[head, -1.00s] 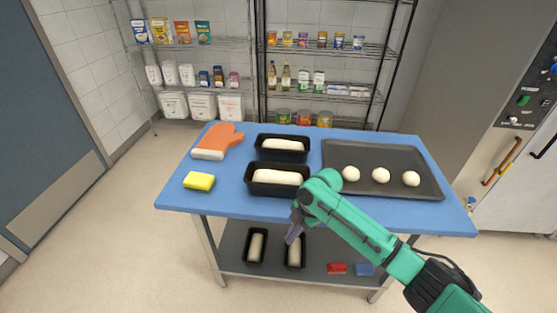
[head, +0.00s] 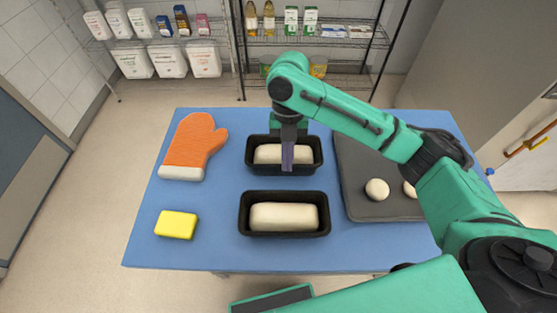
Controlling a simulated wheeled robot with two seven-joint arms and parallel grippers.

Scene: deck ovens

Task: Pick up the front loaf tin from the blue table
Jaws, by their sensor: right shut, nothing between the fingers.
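The front loaf tin (head: 243,228) is black, holds pale dough and sits on the blue table (head: 205,245), nearer to me. A second black loaf tin (head: 250,160) with dough stands behind it. My right gripper (head: 287,168) is shut and empty. It points down over the back tin in the picture and hides part of that tin and its dough. I cannot tell its height above the tins. My left gripper is not in view.
An orange oven mitt (head: 193,145) and a yellow sponge (head: 176,225) lie on the left. A dark tray (head: 385,206) with dough balls lies on the right, partly behind my arm. Wire shelves (head: 330,75) stand beyond the table.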

